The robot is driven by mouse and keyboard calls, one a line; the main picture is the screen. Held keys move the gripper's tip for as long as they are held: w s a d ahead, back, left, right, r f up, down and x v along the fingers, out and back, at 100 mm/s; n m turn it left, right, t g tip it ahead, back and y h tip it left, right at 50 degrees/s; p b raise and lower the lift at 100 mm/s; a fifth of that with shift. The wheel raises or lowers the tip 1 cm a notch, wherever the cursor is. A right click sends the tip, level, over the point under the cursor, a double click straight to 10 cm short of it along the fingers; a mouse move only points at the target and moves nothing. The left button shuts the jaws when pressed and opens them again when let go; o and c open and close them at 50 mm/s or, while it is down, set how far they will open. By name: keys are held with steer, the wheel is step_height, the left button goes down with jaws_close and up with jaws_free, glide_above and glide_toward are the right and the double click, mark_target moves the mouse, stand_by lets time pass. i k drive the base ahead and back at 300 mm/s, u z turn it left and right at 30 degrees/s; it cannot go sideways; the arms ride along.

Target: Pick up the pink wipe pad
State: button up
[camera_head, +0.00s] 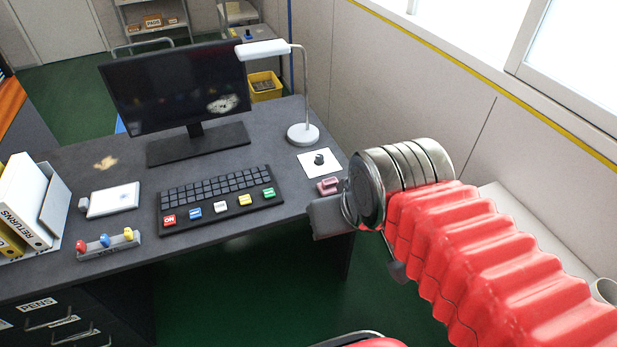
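The pink wipe pad (328,185) lies near the right edge of the dark desk (140,245), just in front of a white square sheet with a small dark knob-like item (318,158) on it. My gripper (330,215) shows as a grey block at the desk's right front corner, at the end of my red-sleeved arm. In the picture it is just below the pad; whether it touches the pad cannot be told. Its fingers are not clearly visible, and the metal wrist hides part of it.
A black keyboard (220,195) with coloured keys lies left of the pad. A monitor (180,88) and a white lamp (302,134) stand behind. A stand with coloured knobs (108,246) and white binders (25,205) are at left. The wall is close on the right.

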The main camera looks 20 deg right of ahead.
mark_target(328, 186)
steer(key=u, duration=0.5)
steer(key=i, duration=1.1)
steer(key=u, duration=0.1)
